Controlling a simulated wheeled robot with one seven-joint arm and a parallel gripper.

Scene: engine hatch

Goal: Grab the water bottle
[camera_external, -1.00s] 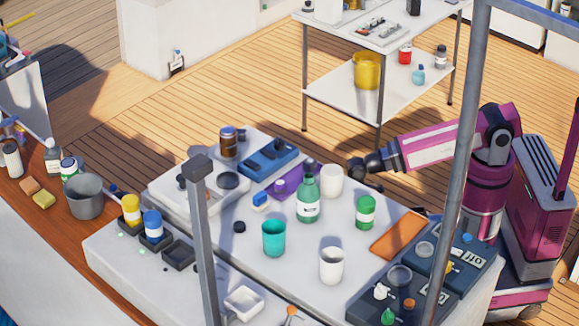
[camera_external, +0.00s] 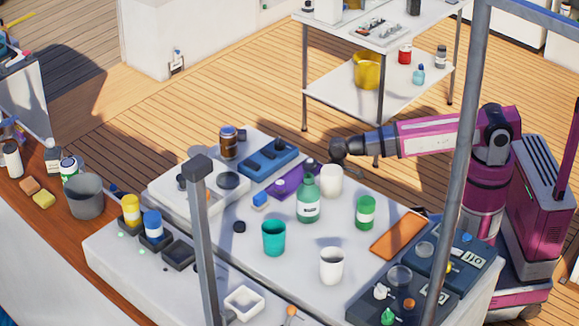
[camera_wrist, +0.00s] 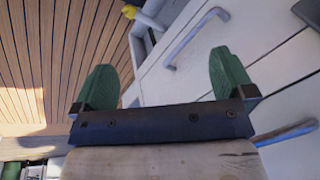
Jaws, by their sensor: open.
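The water bottle (camera_external: 308,200) is green with a white label. It stands upright near the middle of the white table top, close to a white cup (camera_external: 331,181). My gripper (camera_external: 338,152) is raised behind the table's far edge, beyond the bottle and cup and apart from both. In the wrist view, my gripper (camera_wrist: 166,80) shows two green fingers spread wide with nothing between them. The bottle does not show in the wrist view.
A purple item (camera_external: 287,187) and blue tray (camera_external: 268,158) lie behind left. A grey post (camera_external: 204,250) rises at the front.

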